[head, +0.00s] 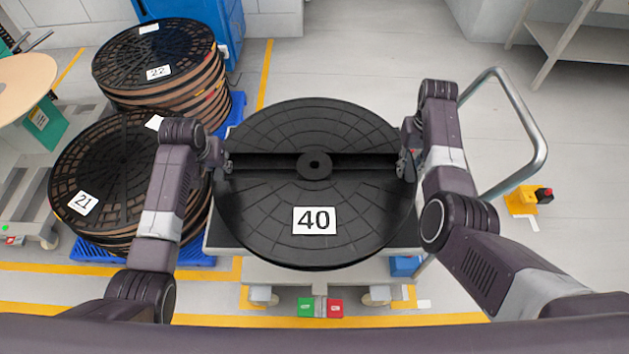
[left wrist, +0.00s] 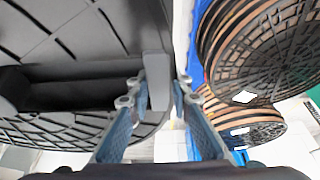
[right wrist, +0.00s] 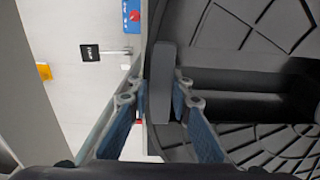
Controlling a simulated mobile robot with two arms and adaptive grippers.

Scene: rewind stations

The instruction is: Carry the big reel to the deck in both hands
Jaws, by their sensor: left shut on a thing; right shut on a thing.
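The big reel (head: 310,235) is a large black disc with a "40" label, in the middle of the head view. A recessed bar with a round hub crosses it. My left gripper (head: 222,163) is shut on the grip tab at the bar's left end; the tab (left wrist: 158,80) shows between its fingers in the left wrist view. My right gripper (head: 406,167) is shut on the tab at the right end, also seen in the right wrist view (right wrist: 163,85). The reel looks about level above a pale cart (head: 300,272); whether it touches is hidden. I cannot tell which thing is the deck.
Stacks of reels labelled 22 (head: 165,70) and 21 (head: 95,170) stand close on the left on blue pallets. A metal hoop handle (head: 540,130) rises at the right. A yellow box (head: 522,201) sits on the floor. Floor behind the reel is clear.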

